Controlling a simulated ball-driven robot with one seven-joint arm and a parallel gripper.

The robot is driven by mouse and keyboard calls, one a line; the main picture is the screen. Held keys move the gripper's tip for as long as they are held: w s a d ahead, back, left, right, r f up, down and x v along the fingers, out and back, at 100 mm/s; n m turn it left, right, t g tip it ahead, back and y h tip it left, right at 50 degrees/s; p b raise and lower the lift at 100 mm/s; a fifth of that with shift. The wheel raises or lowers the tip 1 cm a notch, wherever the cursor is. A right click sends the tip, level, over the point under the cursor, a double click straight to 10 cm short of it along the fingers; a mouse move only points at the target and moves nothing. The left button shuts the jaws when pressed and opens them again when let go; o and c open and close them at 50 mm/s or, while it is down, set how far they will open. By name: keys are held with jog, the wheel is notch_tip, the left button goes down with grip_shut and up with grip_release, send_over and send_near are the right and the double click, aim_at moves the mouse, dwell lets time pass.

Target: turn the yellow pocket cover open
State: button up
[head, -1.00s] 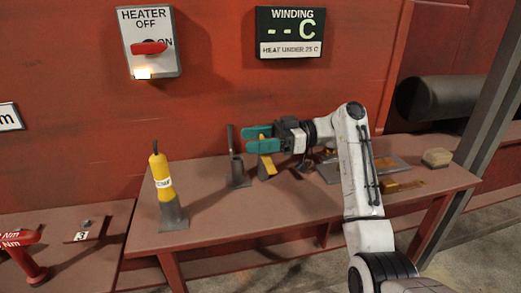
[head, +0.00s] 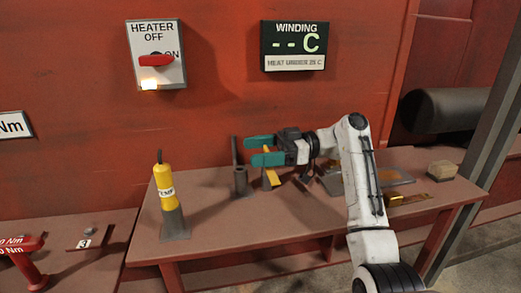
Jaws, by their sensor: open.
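A small yellow piece (head: 271,180), which looks like the pocket cover, stands tilted on the bench in the middle of the head view. Its upper part is hidden behind my lower finger. My gripper (head: 251,151) has two teal fingers pointing left, one above the other with a gap between them. It is open, with nothing seen between the fingers. The lower finger overlaps the top of the yellow piece in the picture; I cannot tell whether they touch.
A grey post on a block (head: 240,182) stands just left of the yellow piece. A yellow cylinder on a grey base (head: 168,190) stands further left. A grey plate (head: 392,176), a brassy part (head: 408,199) and a tan block (head: 442,169) lie right. The bench front (head: 250,228) is clear.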

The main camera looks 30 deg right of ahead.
aim_at(269, 175)
jog(key=s+a+r+p, duration=0.1)
jog(key=s+r+p, duration=0.2)
jog(key=s+r, duration=1)
jog(key=shift+s+a+p, duration=0.2)
jog(key=shift+s+p, duration=0.1)
jog(key=shift+s, duration=0.15)
